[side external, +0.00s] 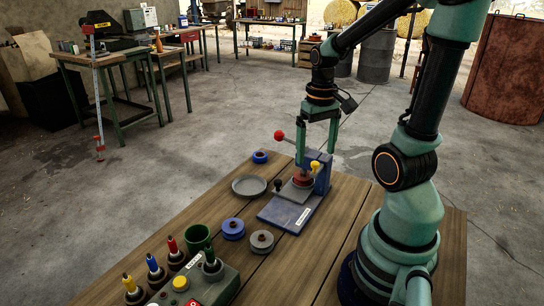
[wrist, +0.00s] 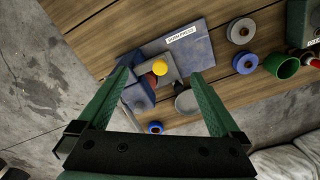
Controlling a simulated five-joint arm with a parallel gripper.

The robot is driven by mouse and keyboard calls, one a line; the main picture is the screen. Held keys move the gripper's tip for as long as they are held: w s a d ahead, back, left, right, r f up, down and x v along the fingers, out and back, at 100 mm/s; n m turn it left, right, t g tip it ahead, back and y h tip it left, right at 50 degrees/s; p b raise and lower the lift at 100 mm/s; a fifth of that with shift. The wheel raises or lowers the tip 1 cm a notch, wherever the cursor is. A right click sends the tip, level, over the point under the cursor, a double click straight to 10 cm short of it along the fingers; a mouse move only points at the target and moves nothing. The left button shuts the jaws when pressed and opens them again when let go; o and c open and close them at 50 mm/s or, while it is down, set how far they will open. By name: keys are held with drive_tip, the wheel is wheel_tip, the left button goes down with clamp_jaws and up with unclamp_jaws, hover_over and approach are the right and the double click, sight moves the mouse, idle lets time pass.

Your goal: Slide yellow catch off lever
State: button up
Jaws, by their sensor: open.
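The press has a blue-grey base plate (side external: 290,215) with a white label and a blue upright (side external: 323,180). A yellow round knob (side external: 315,166), apparently the catch, is by the upright; it also shows in the wrist view (wrist: 160,68). A lever with a red ball end (side external: 279,135) reaches out to the left of the upright. A black knob (side external: 277,184) is low on the press's left side. My gripper (side external: 316,158) points down over the press, open and empty. In the wrist view the yellow knob lies between the spread fingertips, with no contact apparent; its height relative to them is unclear.
On the wooden table, a grey dish (side external: 249,186), a blue ring (side external: 260,157), a blue spool (side external: 233,229) and a grey spool (side external: 262,242) lie left of the press. A green cup (side external: 197,239) and a control box (side external: 205,285) stand nearer the front.

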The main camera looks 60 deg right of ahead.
drive_tip(key=shift+r, duration=2.7)
drive_tip(key=w+a+r+n+t, duration=0.1)
drive_tip(key=w+a+n+t, duration=0.1)
drive_tip(key=a, duration=0.6)
drive_tip(key=w+a+r+n+t, duration=0.2)
drive_tip(key=w+a+n+t, duration=0.1)
drive_tip(key=a, duration=0.5)
drive_tip(key=shift+w+a+r+n+t, duration=0.2)
drive_tip(key=shift+n+t, duration=0.1)
drive_tip(key=shift+n, duration=0.2)
